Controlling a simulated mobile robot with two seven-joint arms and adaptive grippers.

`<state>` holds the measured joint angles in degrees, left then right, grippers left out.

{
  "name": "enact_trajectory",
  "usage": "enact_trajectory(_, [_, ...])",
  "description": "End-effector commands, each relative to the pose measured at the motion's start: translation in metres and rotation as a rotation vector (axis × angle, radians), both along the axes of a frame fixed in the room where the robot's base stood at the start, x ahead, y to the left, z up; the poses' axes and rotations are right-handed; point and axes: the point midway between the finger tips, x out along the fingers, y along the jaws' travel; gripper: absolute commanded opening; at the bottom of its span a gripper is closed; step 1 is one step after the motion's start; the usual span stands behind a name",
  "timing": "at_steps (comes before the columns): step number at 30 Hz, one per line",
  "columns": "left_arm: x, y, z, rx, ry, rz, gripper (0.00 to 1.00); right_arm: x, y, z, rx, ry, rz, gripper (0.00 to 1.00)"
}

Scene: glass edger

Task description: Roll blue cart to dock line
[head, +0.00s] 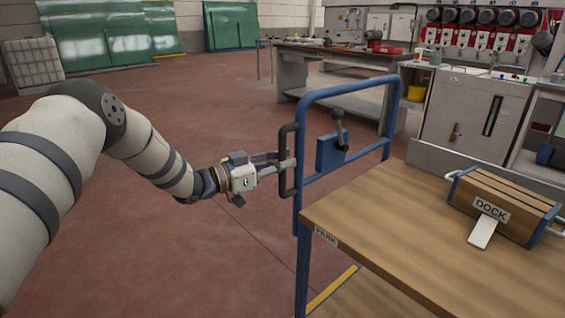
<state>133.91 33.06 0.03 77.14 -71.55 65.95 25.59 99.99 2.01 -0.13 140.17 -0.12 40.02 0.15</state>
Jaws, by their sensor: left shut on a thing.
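The blue cart has a blue tubular push frame (348,86) and a wooden top (385,218). A black handle (287,160) is fixed to the left upright of the frame. My left gripper (287,164) is shut on this black handle, with the arm reaching in from the left. A blue plate with a dark lever (338,128) is mounted on the frame's middle. A small "PARK" label (326,237) is on the cart's near left corner. My right gripper is not in view.
A wooden box with a "DOCK" tag (490,210) sits on the cart top. A grey workbench (335,58) stands behind, and a grey machine cabinet (475,115) stands at the right. Red floor (190,250) is clear to the left of the cart.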

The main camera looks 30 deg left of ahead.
Motion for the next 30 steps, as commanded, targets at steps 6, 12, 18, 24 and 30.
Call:
enact_trajectory(6, [0.0, 0.0, -0.001, 0.002, 0.003, 0.001, 0.29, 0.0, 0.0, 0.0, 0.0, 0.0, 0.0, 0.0])
enact_trajectory(12, [0.0, 0.0, -0.001, 0.002, 0.003, 0.001, 0.36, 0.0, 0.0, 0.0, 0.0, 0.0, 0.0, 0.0])
enact_trajectory(18, [-0.006, 0.004, -0.001, 0.003, 0.003, 0.002, 0.36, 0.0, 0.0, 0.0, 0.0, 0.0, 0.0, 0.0])
enact_trajectory(24, [-0.048, 0.03, 0.0, -0.001, 0.002, 0.005, 0.36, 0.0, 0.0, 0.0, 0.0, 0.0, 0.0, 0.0])
enact_trajectory(30, [-0.088, 0.054, 0.0, 0.0, 0.002, 0.003, 0.36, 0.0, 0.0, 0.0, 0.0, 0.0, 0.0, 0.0])
